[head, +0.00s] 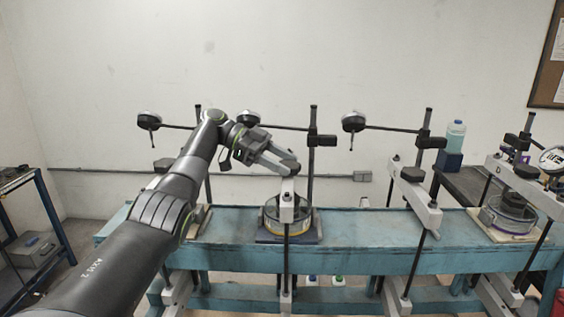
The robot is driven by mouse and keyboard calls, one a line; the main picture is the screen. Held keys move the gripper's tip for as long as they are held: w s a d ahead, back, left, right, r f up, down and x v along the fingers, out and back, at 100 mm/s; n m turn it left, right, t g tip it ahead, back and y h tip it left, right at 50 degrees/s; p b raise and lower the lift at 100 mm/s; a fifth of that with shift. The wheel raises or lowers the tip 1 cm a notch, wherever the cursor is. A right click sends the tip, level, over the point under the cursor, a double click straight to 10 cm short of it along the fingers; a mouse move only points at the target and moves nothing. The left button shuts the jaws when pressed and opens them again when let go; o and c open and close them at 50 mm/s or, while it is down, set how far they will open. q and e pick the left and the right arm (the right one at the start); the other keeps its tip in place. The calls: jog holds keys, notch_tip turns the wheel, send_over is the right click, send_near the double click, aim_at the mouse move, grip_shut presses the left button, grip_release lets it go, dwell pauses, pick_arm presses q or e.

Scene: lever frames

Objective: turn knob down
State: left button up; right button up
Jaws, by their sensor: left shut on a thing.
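My left gripper (286,165) reaches in from the left and is shut at the top of the middle lever frame, just above its pale beam (288,207). The knob there is mostly hidden by the fingers, so its outline and angle cannot be told. Below the beam a round, clear-walled cell (270,216) with a yellowish base band sits on a dark plate (262,237). My right gripper is not in view.
A teal bench (350,245) carries the lever frames. Dial gauges on thin arms stand behind, including one gauge (353,121) right of my gripper. Another pale beam (415,203) and a round cell (505,218) stand to the right. A bottle (455,136) stands on a blue block.

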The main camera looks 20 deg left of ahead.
pick_arm(q)
jog(key=shift+f, duration=0.1)
dwell(0.3)
jog(key=o, duration=1)
jog(key=shift+c, duration=0.2)
jog(key=shift+r+b, duration=0.3)
jog(key=shift+r, duration=0.1)
notch_tip(320, 180, up, 4)
jog(key=shift+b, duration=0.75)
notch_tip(320, 180, up, 4)
jog(key=shift+f+p, duration=0.1)
jog(key=shift+p, duration=0.2)
jog(key=shift+r, duration=0.75)
